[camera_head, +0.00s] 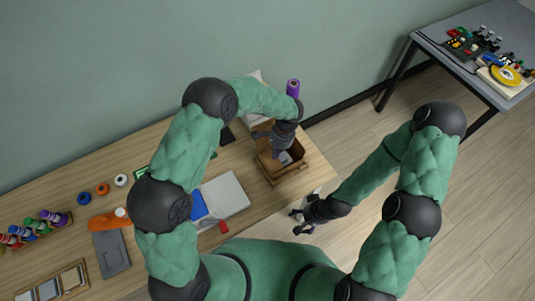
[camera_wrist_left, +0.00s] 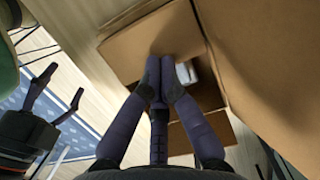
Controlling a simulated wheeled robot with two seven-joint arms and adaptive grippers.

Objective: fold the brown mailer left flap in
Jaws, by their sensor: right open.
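The brown mailer (camera_head: 290,173) is an open cardboard box near the table's right end. In the left wrist view its cardboard panels (camera_wrist_left: 262,60) fill the right side, and a flap (camera_wrist_left: 135,50) reaches across the top middle. A small whitish item (camera_wrist_left: 187,72) lies inside, partly hidden by my fingers. My left gripper (camera_head: 262,136) is over the box's far left side in the head view. In its wrist view the fingertips (camera_wrist_left: 160,78) are together in front of the flap; contact is unclear. My right gripper (camera_head: 301,216) is open and empty, off the table's front right edge.
A grey flat case (camera_head: 228,193), a blue item (camera_head: 198,205) and a small red item (camera_head: 223,227) lie left of the mailer. A purple roll (camera_head: 293,88) stands behind it. Bottles (camera_head: 50,217) and a wooden tray (camera_head: 70,280) are far left.

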